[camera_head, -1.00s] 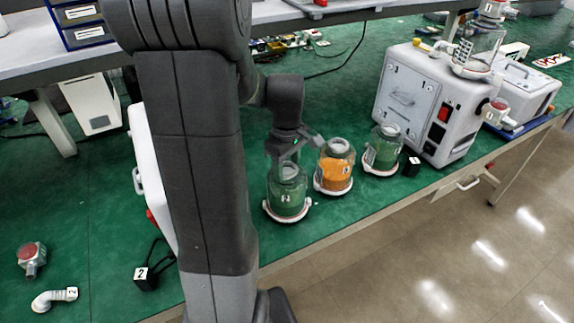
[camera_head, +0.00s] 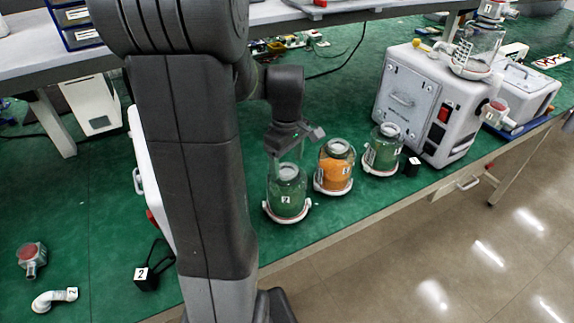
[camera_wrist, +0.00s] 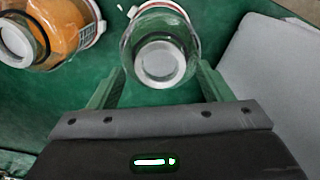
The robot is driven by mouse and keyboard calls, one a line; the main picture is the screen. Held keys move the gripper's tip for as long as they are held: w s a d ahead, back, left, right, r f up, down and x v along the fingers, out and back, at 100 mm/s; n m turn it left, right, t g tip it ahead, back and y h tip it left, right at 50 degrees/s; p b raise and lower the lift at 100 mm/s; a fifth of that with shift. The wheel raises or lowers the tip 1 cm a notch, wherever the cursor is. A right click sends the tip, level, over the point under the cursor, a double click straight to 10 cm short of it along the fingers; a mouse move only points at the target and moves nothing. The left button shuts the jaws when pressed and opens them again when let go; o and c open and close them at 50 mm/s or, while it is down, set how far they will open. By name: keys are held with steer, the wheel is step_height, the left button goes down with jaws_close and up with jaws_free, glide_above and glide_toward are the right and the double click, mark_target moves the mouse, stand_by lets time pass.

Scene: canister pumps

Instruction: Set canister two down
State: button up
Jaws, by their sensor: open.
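Canister two (camera_head: 288,200), a clear jar with green contents and a 2 label, stands upright in a white ring base on the green bench. My gripper (camera_head: 291,150) is just above it, open, partly hiding its top rim. In the wrist view the jar (camera_wrist: 160,48) shows its round pale opening ahead of the bar of my gripper (camera_wrist: 158,82). The two green-tinted fingers are spread, one on each side of the jar's near edge, and hold nothing.
An orange-filled canister (camera_head: 335,172) and another green canister (camera_head: 383,155) stand in a row to the right. A small black block (camera_head: 412,167) and a white pump machine (camera_head: 425,105) are beyond. The bench's front edge is close by.

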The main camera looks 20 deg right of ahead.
step_height(320, 180, up, 10)
stand_by(0.3)
